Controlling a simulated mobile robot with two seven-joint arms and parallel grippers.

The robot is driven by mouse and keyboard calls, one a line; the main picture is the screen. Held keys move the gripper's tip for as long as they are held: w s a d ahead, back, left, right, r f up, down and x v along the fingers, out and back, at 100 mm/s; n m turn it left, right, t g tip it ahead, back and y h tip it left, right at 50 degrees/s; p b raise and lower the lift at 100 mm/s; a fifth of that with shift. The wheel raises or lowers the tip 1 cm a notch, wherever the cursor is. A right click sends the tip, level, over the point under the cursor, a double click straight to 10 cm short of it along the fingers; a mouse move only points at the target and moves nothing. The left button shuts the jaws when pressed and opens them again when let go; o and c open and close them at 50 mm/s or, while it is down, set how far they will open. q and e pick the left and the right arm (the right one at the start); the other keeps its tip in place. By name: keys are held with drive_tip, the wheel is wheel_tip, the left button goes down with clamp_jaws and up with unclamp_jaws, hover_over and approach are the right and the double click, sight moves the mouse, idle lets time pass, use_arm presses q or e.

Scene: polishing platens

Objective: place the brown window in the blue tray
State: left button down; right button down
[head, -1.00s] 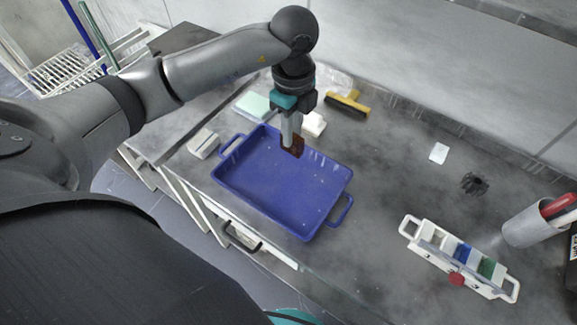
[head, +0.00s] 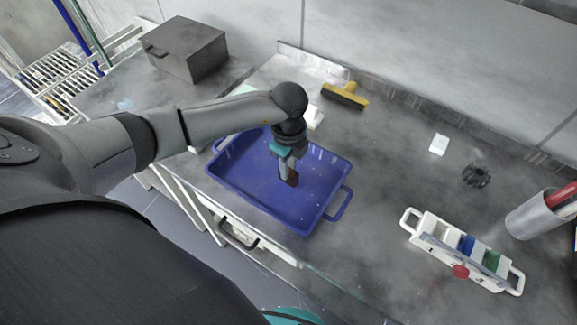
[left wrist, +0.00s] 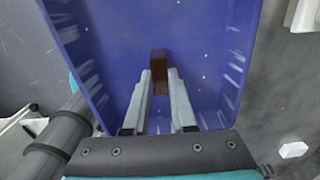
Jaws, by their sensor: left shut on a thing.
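The brown window (head: 292,179) is a small dark reddish-brown piece. My left gripper (head: 288,171) is shut on it, over the inside of the blue tray (head: 250,191). In the left wrist view the brown window (left wrist: 160,63) sits between the fingertips of the left gripper (left wrist: 160,78), with the blue tray floor (left wrist: 205,55) behind it. I cannot tell whether the window touches the tray floor. The tray stands on the grey bench, with a handle at each end. My right gripper is not in view.
A white rack with coloured slots (head: 462,252) stands at the right beside a grey cylinder (head: 532,214). A yellow-handled squeegee (head: 345,95), a white block (head: 439,144) and a dark toothed part (head: 476,175) lie behind. A grey box (head: 187,49) stands back left.

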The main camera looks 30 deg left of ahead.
use_arm(q)
drive_tip(key=c, duration=1.2)
unclamp_jaws()
drive_tip(key=shift+f, duration=0.15)
drive_tip(key=o, duration=0.5)
drive_tip(key=shift+c, duration=0.2)
drive_tip(key=shift+r, duration=0.3)
wheel_tip(320, 180, up, 12)
drive_tip(key=p, duration=0.2)
